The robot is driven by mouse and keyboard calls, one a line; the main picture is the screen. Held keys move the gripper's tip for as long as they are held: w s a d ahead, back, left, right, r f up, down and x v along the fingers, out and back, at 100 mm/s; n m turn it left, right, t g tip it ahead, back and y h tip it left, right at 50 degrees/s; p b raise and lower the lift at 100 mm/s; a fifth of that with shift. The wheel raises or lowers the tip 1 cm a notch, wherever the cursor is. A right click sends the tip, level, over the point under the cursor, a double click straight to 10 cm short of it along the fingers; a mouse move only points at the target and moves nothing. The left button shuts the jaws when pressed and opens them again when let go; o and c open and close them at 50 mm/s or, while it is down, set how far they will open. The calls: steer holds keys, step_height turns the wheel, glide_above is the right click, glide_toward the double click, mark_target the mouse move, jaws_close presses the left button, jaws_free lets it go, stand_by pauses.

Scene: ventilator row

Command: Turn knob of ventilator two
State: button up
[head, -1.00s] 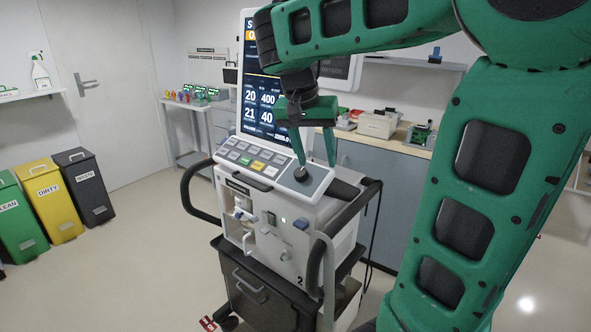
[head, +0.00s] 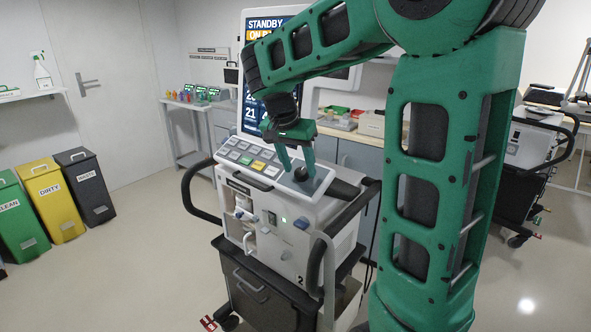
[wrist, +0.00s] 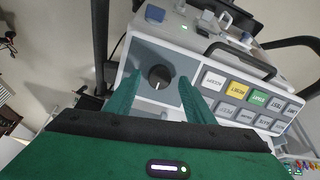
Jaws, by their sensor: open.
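Ventilator two (head: 290,249), marked with a "2" on its front, stands in the middle of the head view. Its black round knob (head: 300,174) sits at the right end of the sloped button panel. The knob also shows in the wrist view (wrist: 160,77), with a white mark pointing to the picture's bottom. My gripper (head: 297,168) is open and points down at the panel. In the wrist view my gripper's green fingers (wrist: 158,95) lie on both sides of the knob with gaps. I cannot tell how far above the panel the fingertips are.
The ventilator's screen (head: 247,98) rises behind the panel, partly hidden by my arm. Labelled buttons (wrist: 248,96) lie beside the knob. Dark handles (head: 200,199) flank the machine. Another cart (head: 528,160) stands at the right. Bins (head: 50,197) stand at the left.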

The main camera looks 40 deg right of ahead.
steer(key=shift+d+f, duration=0.2)
steer(key=shift+f, duration=0.3)
